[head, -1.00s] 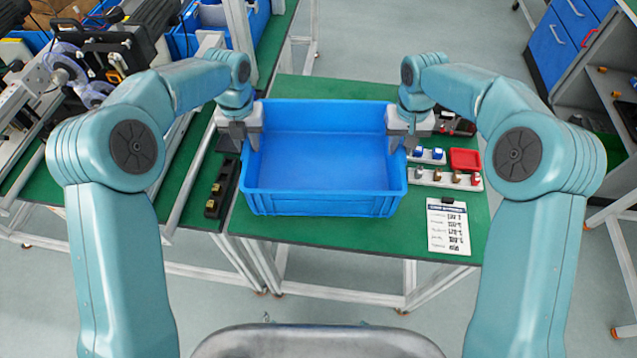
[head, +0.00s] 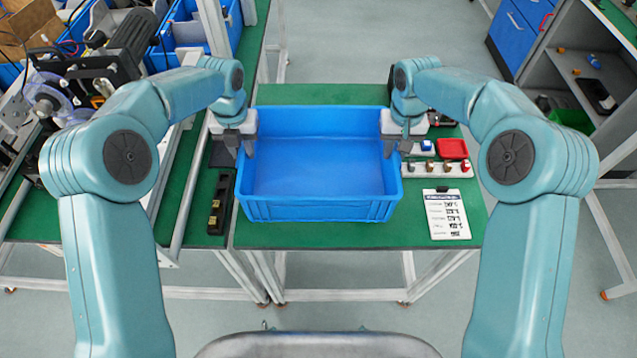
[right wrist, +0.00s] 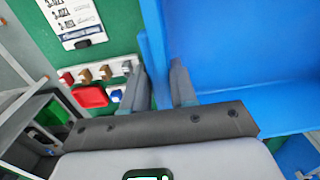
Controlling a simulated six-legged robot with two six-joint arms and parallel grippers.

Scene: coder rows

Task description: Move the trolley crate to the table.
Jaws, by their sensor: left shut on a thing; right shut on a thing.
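The blue crate (head: 318,209) is empty and sits level in front of me, over the green-topped table (head: 300,236). I cannot tell whether its base touches the table top. My left gripper (head: 240,146) is shut on its left wall. My right gripper (head: 396,146) is shut on its right wall. In the right wrist view the fingers (right wrist: 162,85) of my right gripper straddle the blue wall of the crate (right wrist: 235,50).
Right of the crate on the table are a red tray (head: 453,149), a rack of small parts (head: 437,168) and a printed sheet (head: 447,214). A black holder (head: 221,203) lies to the left. A grey shelf unit (head: 560,50) stands at right.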

